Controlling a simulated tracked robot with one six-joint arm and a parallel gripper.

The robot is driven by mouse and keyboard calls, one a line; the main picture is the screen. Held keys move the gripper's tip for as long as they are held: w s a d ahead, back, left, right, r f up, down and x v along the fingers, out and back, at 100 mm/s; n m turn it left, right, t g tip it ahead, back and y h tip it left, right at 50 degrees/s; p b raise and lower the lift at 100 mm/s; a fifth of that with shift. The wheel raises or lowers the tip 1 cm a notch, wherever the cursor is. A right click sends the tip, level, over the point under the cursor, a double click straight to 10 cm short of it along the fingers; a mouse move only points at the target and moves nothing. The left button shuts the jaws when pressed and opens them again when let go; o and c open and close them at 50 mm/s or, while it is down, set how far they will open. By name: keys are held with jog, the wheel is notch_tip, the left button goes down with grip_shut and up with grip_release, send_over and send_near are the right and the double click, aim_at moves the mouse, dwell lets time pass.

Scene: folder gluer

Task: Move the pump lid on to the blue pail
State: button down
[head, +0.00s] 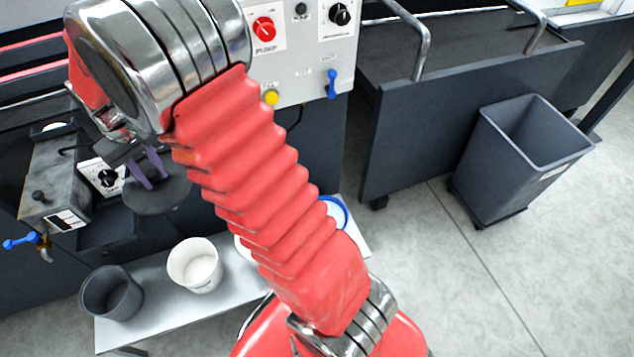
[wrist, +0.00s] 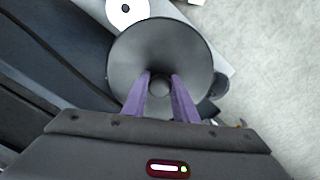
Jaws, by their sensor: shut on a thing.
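The pump lid (head: 158,198) is a dark grey round disc with a small knob in the middle. My gripper (head: 156,180) has purple fingers shut on that knob, and the lid hangs below them. The wrist view shows the gripper (wrist: 161,82) from above, with the lid (wrist: 190,52) spread out under the fingertips. The lid is in the air at the left, in front of the machine and behind the low bench. A blue-rimmed pail (head: 338,208) stands at the right end of the bench; my red arm hides most of it. It is well apart from the lid.
The pale bench (head: 150,327) also holds a dark grey pail (head: 110,293), a white pail (head: 195,265) and another white container mostly behind my arm. A machine with a control panel (head: 300,75) stands behind. A grey bin (head: 520,160) is at the right; floor is clear there.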

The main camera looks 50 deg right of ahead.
jog(key=shift+d, duration=0.55)
jog(key=s+d+f+m, duration=0.35)
jog(key=d+f, duration=0.25)
jog(key=d, duration=0.5)
jog(key=s+d+f+m, duration=0.35)
jog(key=d+f, duration=0.35)
jog(key=d, duration=0.4)
jog(key=s+d+f+m, duration=0.4)
jog(key=s+d+f, duration=0.1)
jog(key=s+d, duration=0.2)
jog(key=s+d+f+m, duration=0.4)
jog(key=s+d+f, duration=0.2)
jog(key=s, duration=0.4)
jog(key=shift+d+f, duration=0.15)
jog(key=shift+d, duration=0.7)
jog(key=shift+s+f, duration=0.1)
notch_tip(320, 180, down, 15)
jog(key=shift+f, duration=0.2)
